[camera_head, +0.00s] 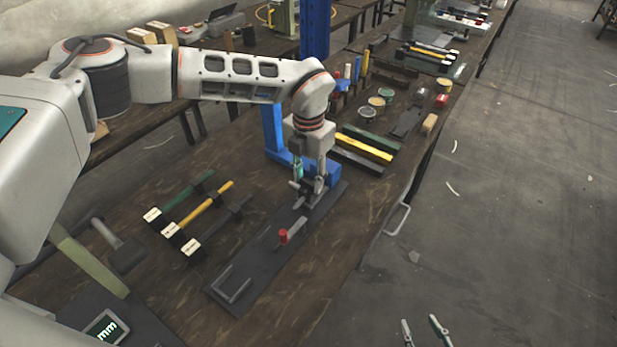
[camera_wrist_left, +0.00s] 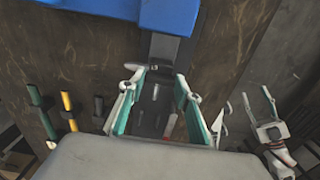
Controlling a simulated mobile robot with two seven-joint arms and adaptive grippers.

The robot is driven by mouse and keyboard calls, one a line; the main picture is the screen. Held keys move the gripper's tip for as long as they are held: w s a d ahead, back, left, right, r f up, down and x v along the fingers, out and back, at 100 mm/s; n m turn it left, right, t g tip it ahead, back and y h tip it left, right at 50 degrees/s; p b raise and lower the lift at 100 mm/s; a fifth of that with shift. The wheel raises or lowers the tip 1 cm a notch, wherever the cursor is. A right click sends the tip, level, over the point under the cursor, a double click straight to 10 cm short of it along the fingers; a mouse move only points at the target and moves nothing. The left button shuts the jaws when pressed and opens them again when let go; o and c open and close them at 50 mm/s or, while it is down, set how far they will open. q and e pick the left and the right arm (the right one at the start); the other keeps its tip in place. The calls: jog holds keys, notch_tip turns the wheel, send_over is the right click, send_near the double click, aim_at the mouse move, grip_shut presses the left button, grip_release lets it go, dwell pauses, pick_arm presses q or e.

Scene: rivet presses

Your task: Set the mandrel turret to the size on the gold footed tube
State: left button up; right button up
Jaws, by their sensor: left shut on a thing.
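The gold footed tube (camera_head: 205,209) lies on dark feet at the left of the near bench, between a green tube (camera_head: 187,194) and a dark tube (camera_head: 220,224). A pale tag sits at its near end; its print is too small to read. It also shows in the left wrist view (camera_wrist_left: 68,108). My left gripper (camera_head: 307,192) points down at the far end of a dark base plate (camera_head: 250,262), shut on a grey pronged part that looks like the mandrel turret (camera_head: 299,198). The fingers hide most of it. My right gripper (camera_head: 425,330) is open and empty at the bottom edge.
A blue press frame (camera_head: 272,130) stands just behind my left gripper. A red-tipped lever (camera_head: 283,237) and a grey bracket (camera_head: 233,286) stand on the plate. A small display (camera_head: 105,327) reading "mm" is at lower left. Green and yellow bars (camera_head: 366,147) lie beyond.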

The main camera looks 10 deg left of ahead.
pick_arm(q)
jog(key=o, duration=1.1)
notch_tip(320, 180, up, 12)
